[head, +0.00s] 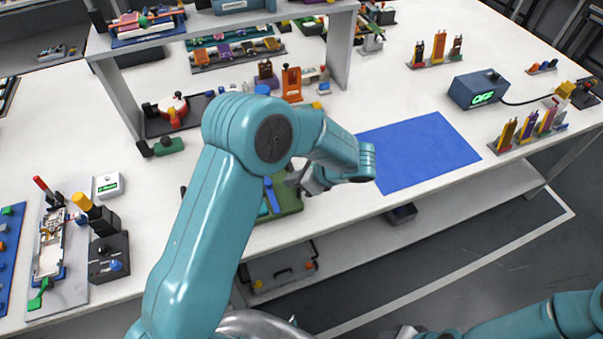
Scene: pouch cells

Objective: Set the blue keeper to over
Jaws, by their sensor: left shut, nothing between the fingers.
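A slim blue piece (271,194), which looks like the blue keeper, stands on a green base (290,200) near the table's front edge. My left arm's forearm and wrist hide part of that base, so I cannot tell clearly which way the keeper is set. My left gripper (297,184) is shut and empty, just right of the blue piece and close above the green base. Whether it touches the piece cannot be seen. My right arm shows only at the bottom right, and its gripper is out of view.
A blue mat (420,153) lies clear to the right. A box reading OFF (479,88) stands beyond it. At left are a fixture with a red-handled lever (48,191) and a dark box with a yellow handle (108,258). A raised shelf (215,22) stands behind my left arm.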

